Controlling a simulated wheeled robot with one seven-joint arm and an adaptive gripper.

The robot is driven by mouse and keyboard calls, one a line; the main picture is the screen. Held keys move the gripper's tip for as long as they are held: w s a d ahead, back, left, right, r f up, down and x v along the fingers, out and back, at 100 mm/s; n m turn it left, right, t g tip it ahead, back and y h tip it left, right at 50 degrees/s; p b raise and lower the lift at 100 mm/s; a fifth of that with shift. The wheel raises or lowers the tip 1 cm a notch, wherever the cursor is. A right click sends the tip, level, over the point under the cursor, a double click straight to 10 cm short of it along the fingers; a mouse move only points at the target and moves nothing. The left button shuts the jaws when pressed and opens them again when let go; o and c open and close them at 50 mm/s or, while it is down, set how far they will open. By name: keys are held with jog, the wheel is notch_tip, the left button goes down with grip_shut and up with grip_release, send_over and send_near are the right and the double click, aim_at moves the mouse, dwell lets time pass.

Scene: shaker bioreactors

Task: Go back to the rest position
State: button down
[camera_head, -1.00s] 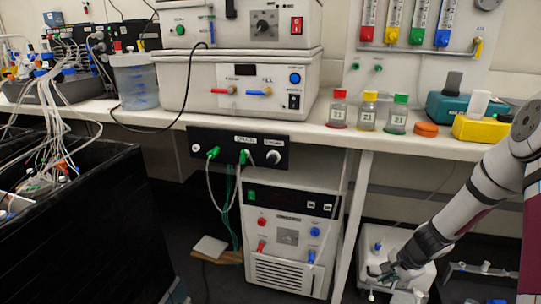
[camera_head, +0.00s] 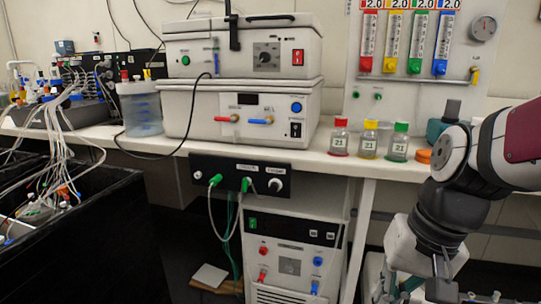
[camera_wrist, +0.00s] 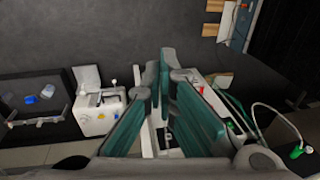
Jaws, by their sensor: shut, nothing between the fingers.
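My gripper (camera_head: 442,292) is at the lower right of the head view, on my grey and white arm. It hangs low in front of the bench, partly cut off by the bottom edge of the picture. In the wrist view my gripper (camera_wrist: 166,70) shows teal finger pads close together at the far end, with nothing between them. It is shut and empty.
A bench (camera_head: 345,166) carries stacked white devices (camera_head: 240,110), several small capped bottles (camera_head: 369,140) and a clear jar (camera_head: 140,108). A white cabinet unit (camera_head: 290,232) stands below. A black bin (camera_head: 90,235) with tubing is left. A white device (camera_wrist: 100,115) shows in the wrist view.

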jog(key=s+d+r+n+g+h, duration=0.1)
jog(key=s+r+n+h, duration=0.15)
jog(key=s, duration=1.45)
notch_tip(320, 180, up, 28)
jog(key=t+p, duration=0.3)
jog(key=p, duration=2.3)
jog(key=shift+d+r+n+t, duration=0.25)
jog(key=shift+d+n+t, duration=0.1)
jog(key=shift+d+t, duration=0.1)
jog(key=shift+y, duration=0.25)
